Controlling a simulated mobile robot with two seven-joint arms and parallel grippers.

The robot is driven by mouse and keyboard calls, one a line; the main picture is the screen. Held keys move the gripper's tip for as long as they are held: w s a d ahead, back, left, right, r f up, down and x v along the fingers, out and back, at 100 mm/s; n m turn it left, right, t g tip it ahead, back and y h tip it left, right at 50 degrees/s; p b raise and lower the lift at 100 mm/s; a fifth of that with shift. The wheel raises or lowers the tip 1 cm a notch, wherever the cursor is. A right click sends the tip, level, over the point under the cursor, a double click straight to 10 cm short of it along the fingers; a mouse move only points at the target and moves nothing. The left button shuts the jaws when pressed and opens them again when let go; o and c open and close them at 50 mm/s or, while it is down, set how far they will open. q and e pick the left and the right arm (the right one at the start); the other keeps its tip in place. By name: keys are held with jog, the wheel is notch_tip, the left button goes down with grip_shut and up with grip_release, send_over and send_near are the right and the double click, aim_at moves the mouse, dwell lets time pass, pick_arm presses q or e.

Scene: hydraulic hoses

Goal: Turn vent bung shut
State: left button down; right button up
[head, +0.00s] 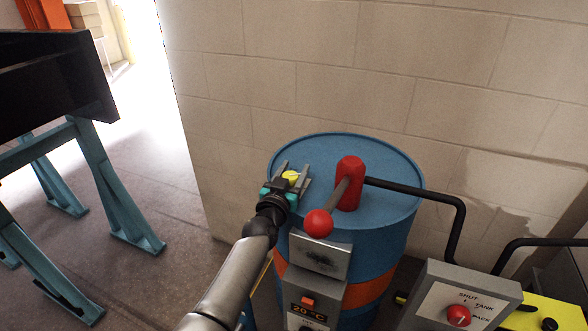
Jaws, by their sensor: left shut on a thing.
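The vent bung (291,176) is a small yellow piece on the left part of the blue drum's lid. My left gripper (292,177) reaches over the drum's near left rim with its grey fingers on either side of the yellow bung, shut on it. The blue drum (376,258) stands upright with an orange band around its side. The bung's lower part and any marking on it are hidden or too small to read. My right gripper is not in view.
A red hand pump (349,183) with a red-knobbed lever rises close to the right of my gripper. A black hose (440,196) runs from it. A SHUT/TANK/PACK box (462,296) stands front right. A blue-legged bench (112,190) is at left; a block wall (400,70) is behind.

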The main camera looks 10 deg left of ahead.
pick_arm(q)
jog(key=shift+c, duration=1.3)
grip_release()
jog(key=shift+s, duration=0.1)
jog(key=shift+s, duration=0.25)
jog(key=s+a+p, duration=0.1)
jog(key=s+p, duration=0.1)
jog(key=s, duration=1.2)
jog(key=shift+s+a+p, duration=0.25)
jog(key=shift+a+p, duration=0.1)
jog(key=shift+p, duration=0.05)
